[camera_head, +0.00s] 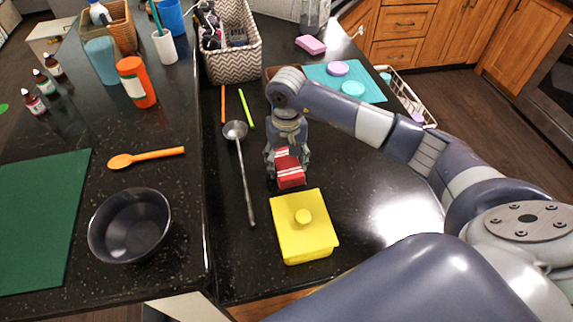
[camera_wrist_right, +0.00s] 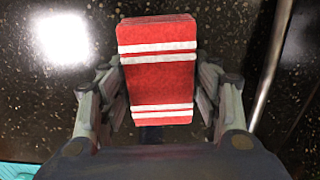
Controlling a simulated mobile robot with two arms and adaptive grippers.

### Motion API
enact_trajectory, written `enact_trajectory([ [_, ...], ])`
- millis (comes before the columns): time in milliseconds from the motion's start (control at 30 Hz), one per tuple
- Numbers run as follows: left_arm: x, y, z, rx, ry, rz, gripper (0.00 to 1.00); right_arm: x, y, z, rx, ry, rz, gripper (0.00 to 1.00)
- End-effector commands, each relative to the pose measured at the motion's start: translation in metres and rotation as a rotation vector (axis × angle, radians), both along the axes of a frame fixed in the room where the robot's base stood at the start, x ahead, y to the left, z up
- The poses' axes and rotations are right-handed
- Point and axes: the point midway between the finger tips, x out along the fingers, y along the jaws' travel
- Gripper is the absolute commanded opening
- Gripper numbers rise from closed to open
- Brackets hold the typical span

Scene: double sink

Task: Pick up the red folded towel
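The red folded towel (camera_wrist_right: 158,85) has white stripes and shows in the right wrist view between my right gripper's fingers. In the head view the towel (camera_head: 290,176) is on the black counter just behind a yellow lidded box. My right gripper (camera_head: 287,165) points down over it and hides its far part. In the wrist view the gripper's fingers (camera_wrist_right: 160,90) are spread wide, one on each side of the towel. Slim dark gaps seem to show beside the towel; firm contact is not visible. My left gripper is not in view.
The yellow box (camera_head: 305,235) stands close in front of the towel. A metal ladle (camera_head: 243,170) lies to its left, with a black bowl (camera_head: 131,225) further left. A patterned basket (camera_head: 231,48) and a teal mat (camera_head: 362,84) are behind. Counter to the right is clear.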

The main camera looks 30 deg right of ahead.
Motion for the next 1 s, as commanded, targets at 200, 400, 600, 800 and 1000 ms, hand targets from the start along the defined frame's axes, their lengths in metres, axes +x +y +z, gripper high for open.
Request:
enact_trajectory([
  [200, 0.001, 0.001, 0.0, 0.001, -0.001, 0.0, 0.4, 0.0, 0.0, 0.0, 0.0, 0.0, 0.0, 0.32],
  [400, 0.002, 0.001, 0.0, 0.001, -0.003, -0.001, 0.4, 0.0, 0.0, 0.001, 0.0, 0.0, 0.0, 0.32],
  [600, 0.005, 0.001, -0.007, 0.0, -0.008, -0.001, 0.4, 0.001, 0.0, 0.01, 0.0, -0.003, 0.0, 0.32],
  [800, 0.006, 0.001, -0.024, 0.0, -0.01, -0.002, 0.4, 0.001, -0.002, 0.035, -0.002, -0.008, -0.001, 0.32],
  [1000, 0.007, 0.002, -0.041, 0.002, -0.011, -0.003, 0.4, -0.029, -0.04, 0.035, -0.005, -0.002, -0.004, 0.32],
])
